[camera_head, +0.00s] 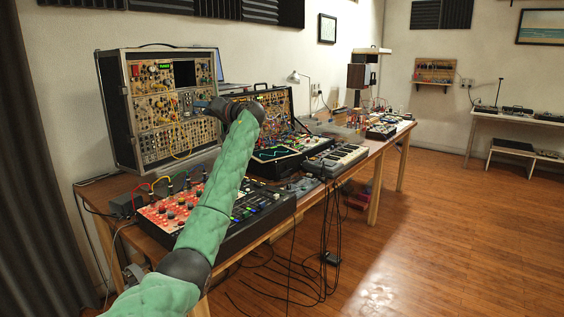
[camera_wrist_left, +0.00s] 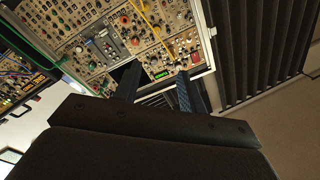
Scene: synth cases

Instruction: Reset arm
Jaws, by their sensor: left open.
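My left arm, in green sleeves, reaches up across the head view from the lower edge. My left gripper (camera_head: 213,107) is at its far end, in front of the right side of the tall modular synth case (camera_head: 160,110). In the left wrist view the two dark fingers of the gripper (camera_wrist_left: 157,88) stand apart with nothing between them. The case's panel of knobs and patch cables (camera_wrist_left: 110,40) fills the upper part of that view, beyond the fingertips. I cannot tell the exact gap to the panel. My right gripper is not in view.
A red and black mixer-like unit (camera_head: 255,208) lies under my left arm on the wooden table (camera_head: 375,147). A second open synth case (camera_head: 272,108) and a keyboard (camera_head: 336,159) stand further right. Cables hang off the front edge. The wooden floor (camera_head: 460,230) at right is clear.

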